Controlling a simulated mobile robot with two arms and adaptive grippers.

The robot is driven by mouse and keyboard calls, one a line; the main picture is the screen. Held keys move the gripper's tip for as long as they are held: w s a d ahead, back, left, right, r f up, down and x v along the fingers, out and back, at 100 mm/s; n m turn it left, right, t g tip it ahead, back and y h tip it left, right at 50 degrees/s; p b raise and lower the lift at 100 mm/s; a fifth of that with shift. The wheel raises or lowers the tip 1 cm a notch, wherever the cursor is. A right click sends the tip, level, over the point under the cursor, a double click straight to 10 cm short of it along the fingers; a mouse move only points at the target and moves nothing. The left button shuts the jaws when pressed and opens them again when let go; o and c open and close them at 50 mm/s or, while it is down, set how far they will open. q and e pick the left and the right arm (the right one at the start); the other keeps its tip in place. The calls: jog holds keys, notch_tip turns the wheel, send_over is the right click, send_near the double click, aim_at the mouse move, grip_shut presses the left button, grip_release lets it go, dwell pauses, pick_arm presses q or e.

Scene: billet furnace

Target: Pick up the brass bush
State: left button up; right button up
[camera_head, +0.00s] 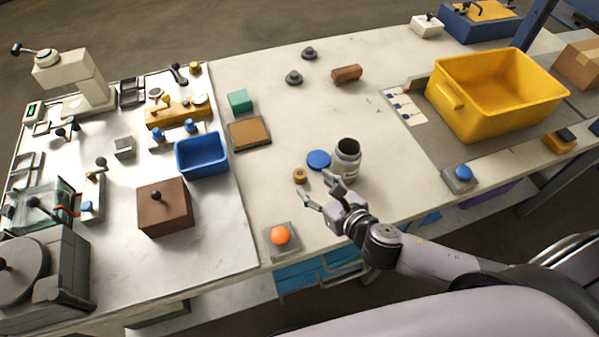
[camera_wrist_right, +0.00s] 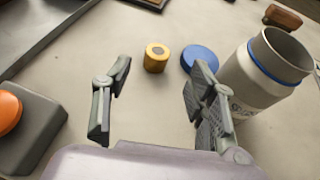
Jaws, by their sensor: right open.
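The brass bush (camera_head: 300,176) is a small golden ring-like cylinder standing on the white table, left of the blue lid and the jar. In the right wrist view the brass bush (camera_wrist_right: 157,58) stands ahead of my fingers, between their lines and a little beyond the tips. My right gripper (camera_head: 321,190) is open and empty, with its fingers pointing toward the bush. Its two fingers also show in the right wrist view (camera_wrist_right: 158,85), spread wide. My left gripper is not in view.
A jar (camera_head: 346,160) and a flat blue lid (camera_head: 318,159) stand close to the bush and my right gripper. An orange button box (camera_head: 280,238) is nearer the front edge. A blue bin (camera_head: 203,156) and a yellow crate (camera_head: 457,104) stand farther out. The table's back middle is mostly clear.

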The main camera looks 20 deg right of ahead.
aim_at(300, 174)
jog(key=shift+w+a+f, duration=0.15)
jog(key=shift+w+f, duration=0.1)
jog(key=shift+w, duration=0.35)
jog(key=shift+w+a, duration=0.1)
jog(key=shift+w, duration=0.1)
jog(key=p+x, duration=0.1)
jog(key=x, duration=0.4)
jog(key=shift+a, duration=0.15)
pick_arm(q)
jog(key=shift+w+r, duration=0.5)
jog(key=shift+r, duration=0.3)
pick_arm(e)
jog(key=shift+s, duration=0.1)
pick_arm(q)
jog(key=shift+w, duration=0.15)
pick_arm(e)
grip_shut()
